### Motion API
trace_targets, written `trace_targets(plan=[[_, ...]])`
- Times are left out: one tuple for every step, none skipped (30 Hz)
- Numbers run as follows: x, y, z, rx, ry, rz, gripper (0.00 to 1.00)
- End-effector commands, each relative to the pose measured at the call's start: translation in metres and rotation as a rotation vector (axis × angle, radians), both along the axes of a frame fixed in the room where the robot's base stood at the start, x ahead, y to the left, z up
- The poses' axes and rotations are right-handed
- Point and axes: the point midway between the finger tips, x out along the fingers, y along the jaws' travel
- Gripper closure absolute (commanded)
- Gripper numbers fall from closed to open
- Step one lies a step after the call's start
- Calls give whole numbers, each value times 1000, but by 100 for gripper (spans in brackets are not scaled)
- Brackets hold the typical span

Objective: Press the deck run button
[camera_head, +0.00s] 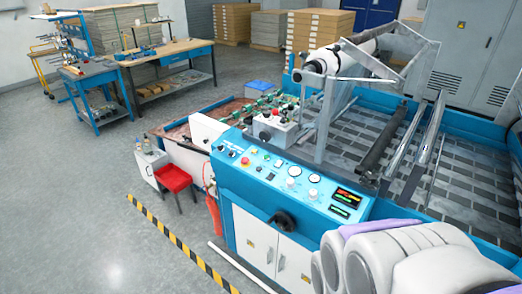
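The laminating machine has a blue sloped control panel (262,188) at the centre. The panel carries small coloured buttons, a red mushroom-shaped knob (245,161), round white dials (294,171) and a dark display with red and green figures (346,196). A grey box (272,130) with small knobs on top stands behind the panel's left part. The labels are too small to read, so I cannot tell which control is the deck run button. My gripper is not in view. White and purple rounded parts at the lower right look like my own arm and cover the panel's right side below.
A black handwheel (284,221) juts from the machine's front. A yellow-black floor stripe (180,245) runs along the front. Open grey floor lies left; workbenches (170,60) stand behind.

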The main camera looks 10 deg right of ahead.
Motion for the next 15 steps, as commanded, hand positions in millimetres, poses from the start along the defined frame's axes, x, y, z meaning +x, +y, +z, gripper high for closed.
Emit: trace_targets(plan=[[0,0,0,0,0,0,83],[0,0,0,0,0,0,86],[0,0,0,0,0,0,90],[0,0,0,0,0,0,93],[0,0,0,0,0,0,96],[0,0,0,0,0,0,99],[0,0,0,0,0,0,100],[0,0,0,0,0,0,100],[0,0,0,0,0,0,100],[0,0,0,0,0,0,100],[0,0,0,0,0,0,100],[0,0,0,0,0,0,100],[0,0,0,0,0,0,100],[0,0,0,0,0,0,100],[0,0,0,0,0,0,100]])
